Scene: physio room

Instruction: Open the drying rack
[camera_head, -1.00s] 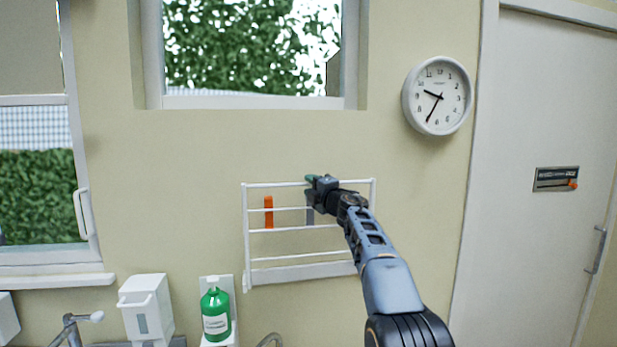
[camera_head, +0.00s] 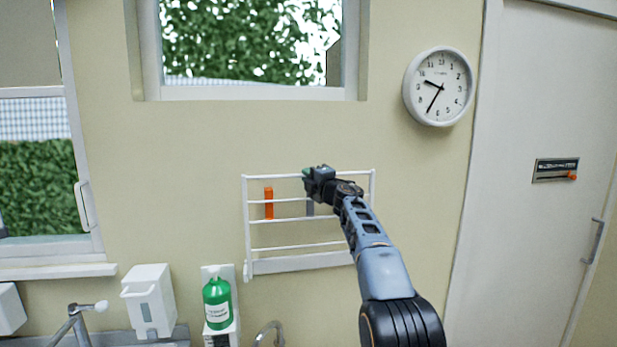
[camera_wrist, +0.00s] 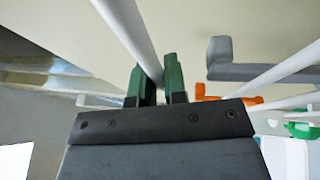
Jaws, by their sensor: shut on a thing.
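The white drying rack (camera_head: 247,228) is fixed to the wall below the window, with several horizontal bars in a frame. My gripper (camera_head: 308,175) is at its top bar (camera_head: 275,178), right of the middle. In the wrist view my gripper (camera_wrist: 159,83) has its green fingers on either side of a white bar (camera_wrist: 125,28), shut on it. Part of the top bar is hidden behind the gripper. An orange piece (camera_head: 269,203) and a grey piece (camera_head: 310,208) show between the bars; the arm partly covers the rack's right side.
Below the rack are a green bottle (camera_head: 217,303) in a wall holder, a white dispenser (camera_head: 148,301) and a tap (camera_head: 78,320). A clock (camera_head: 438,87) hangs at the upper right, with a door (camera_head: 530,245) beyond. The wall around the rack is bare.

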